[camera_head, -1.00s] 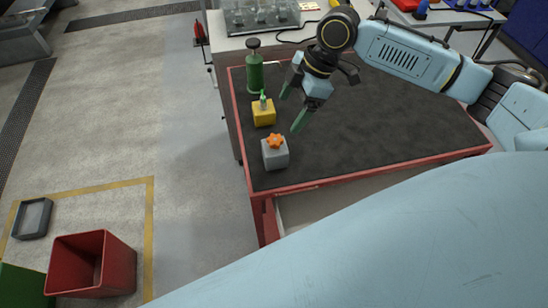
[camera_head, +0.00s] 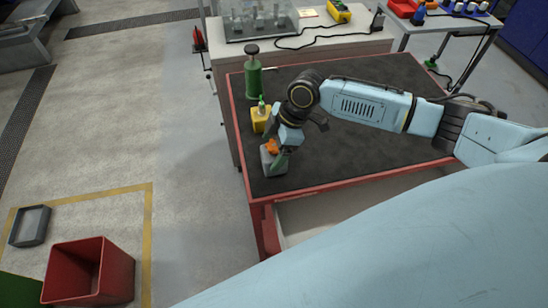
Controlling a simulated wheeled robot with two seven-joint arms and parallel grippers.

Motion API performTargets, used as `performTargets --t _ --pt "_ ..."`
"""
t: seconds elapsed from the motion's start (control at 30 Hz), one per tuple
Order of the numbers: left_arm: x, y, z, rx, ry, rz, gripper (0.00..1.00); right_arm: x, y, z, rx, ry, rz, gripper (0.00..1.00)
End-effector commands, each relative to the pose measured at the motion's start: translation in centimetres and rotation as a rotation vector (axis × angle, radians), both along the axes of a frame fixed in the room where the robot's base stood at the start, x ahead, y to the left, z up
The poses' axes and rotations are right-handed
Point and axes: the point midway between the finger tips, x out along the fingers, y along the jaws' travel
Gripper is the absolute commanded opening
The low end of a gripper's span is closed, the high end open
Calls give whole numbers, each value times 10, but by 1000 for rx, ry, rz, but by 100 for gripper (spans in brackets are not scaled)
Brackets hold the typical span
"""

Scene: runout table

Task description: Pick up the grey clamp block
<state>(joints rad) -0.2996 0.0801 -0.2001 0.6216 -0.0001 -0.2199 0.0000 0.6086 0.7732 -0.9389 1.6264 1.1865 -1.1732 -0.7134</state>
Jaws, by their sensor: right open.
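The grey clamp block (camera_head: 269,163) with an orange knob (camera_head: 272,147) on top sits near the front left corner of the dark-topped runout table (camera_head: 360,145). The other finger is mostly hidden, so I cannot tell whether the fingers touch the block. My left gripper is not in view.
A yellow block (camera_head: 259,121) with a green top stands just behind the grey block. A green cylinder (camera_head: 253,78) with a dark cap stands behind that. The table's right part is clear. A red bin (camera_head: 120,275) and grey tray (camera_head: 30,226) are on the floor at left.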

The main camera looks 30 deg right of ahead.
Motion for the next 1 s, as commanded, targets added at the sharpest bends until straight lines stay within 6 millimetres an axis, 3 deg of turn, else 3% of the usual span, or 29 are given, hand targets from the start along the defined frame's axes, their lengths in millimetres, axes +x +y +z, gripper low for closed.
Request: performTargets --t 0.1,0.37,0.87,1.0 --pt "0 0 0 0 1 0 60 1 4 -10 0 0 0 85" --pt "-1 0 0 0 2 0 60 1 5 -11 0 -1 1 83" --pt "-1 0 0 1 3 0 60 1 4 -11 0 -1 1 18" --pt "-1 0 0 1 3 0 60 2 5 -9 1 -4 0 18"
